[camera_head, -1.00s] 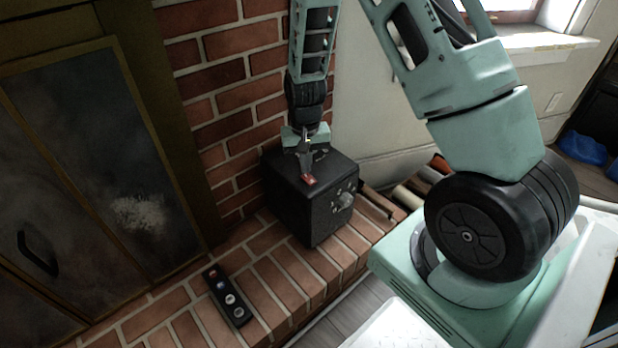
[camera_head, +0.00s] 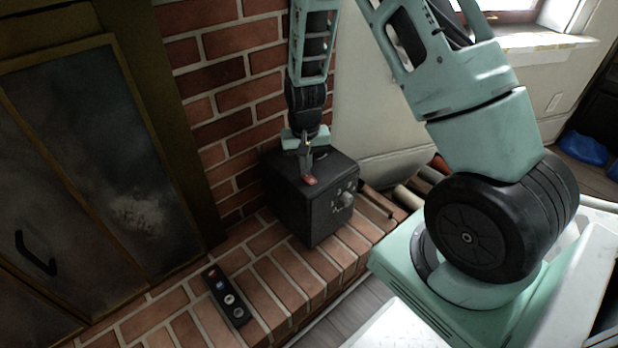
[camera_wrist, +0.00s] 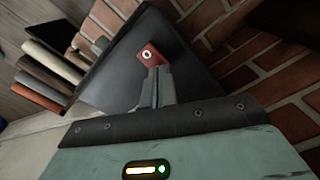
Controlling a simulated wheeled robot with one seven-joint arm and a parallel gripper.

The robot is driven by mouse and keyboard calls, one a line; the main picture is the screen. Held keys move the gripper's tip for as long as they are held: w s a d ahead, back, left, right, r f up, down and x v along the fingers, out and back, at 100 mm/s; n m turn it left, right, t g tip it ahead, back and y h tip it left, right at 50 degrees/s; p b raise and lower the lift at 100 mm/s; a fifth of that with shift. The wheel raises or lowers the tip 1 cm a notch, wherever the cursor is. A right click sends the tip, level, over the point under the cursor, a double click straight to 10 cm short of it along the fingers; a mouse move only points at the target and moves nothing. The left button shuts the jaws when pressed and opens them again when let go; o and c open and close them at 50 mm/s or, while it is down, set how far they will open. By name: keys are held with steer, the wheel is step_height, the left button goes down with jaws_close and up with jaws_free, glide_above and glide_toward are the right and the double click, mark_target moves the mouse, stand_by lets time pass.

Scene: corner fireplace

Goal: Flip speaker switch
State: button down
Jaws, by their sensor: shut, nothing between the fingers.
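The speaker (camera_head: 318,207) is a black box standing on the brick hearth against the brick wall. Its front carries a knob and small controls. A red switch (camera_head: 310,180) sits on its top face near the front edge; in the wrist view the red switch (camera_wrist: 150,55) shows a pale round mark. My gripper (camera_head: 306,172) points down over the speaker top, shut and empty. In the wrist view its closed fingertips (camera_wrist: 156,70) are right at the near end of the red switch; I cannot tell whether they touch it.
A black remote (camera_head: 229,296) lies on the brick hearth (camera_head: 275,290) in front of the speaker. A dark cabinet door with a handle (camera_head: 36,254) is at left.

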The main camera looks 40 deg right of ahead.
steer(key=shift+f, duration=0.4)
step_height(320, 180, up, 7)
steer(key=p, duration=0.6)
stand_by(0.5)
steer(key=shift+a, duration=0.1)
stand_by(0.3)
